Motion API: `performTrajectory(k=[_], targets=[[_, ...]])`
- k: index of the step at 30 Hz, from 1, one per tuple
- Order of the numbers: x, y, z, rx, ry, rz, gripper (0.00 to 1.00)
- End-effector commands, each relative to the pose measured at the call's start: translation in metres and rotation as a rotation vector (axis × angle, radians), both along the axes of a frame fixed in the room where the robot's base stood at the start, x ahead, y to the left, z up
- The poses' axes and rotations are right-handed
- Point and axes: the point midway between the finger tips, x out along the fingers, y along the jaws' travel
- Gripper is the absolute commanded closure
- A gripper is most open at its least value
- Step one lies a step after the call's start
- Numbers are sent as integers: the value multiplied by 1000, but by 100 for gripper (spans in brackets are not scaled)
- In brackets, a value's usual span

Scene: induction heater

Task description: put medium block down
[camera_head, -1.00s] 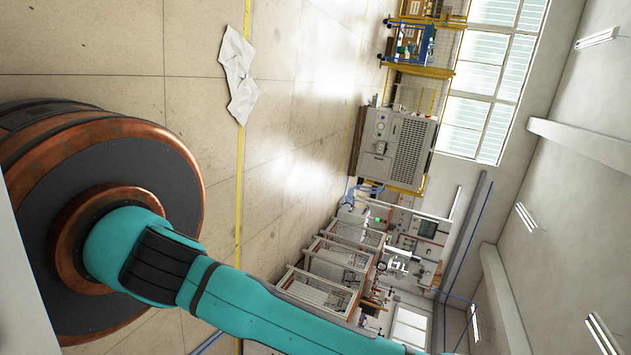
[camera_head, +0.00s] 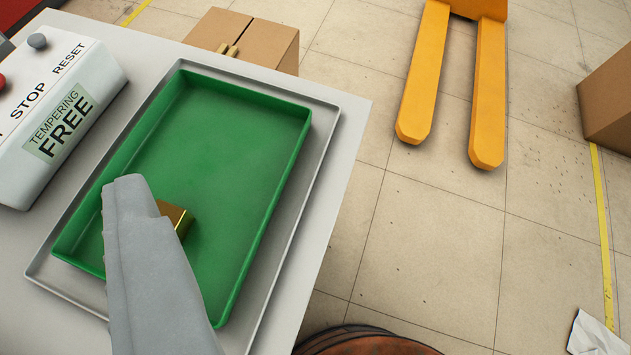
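A brass-coloured block (camera_head: 177,218) shows in the lower middle of a green tray (camera_head: 272,105), right beside the grey tip of my gripper. My gripper (camera_head: 140,215) reaches in from the bottom left over the tray and hides the block's left part. Only one grey side of the gripper shows, so I cannot tell whether it is open or shut on the block. I cannot tell whether the block rests on the tray floor or is held just above it.
The tray stands on a grey table (camera_head: 345,110). A control box (camera_head: 60,105) with buttons is at the left. A yellow pallet fork (camera_head: 488,90) and another carton (camera_head: 608,100) stand on the floor.

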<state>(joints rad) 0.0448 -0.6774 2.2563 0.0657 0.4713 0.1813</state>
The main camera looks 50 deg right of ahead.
Motion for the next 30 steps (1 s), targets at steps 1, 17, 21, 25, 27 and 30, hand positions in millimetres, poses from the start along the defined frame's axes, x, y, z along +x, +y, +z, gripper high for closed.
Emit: performTrajectory(k=[1,17,21,25,27,30], targets=[[-11,2,6,-27,-51,12,42],[-81,11,41,-247,-420,77,42],[-83,12,41,-252,-428,79,42],[-82,12,41,-251,-427,78,42],[-82,12,41,-251,-427,78,42],[-82,12,41,-251,-426,79,42]])
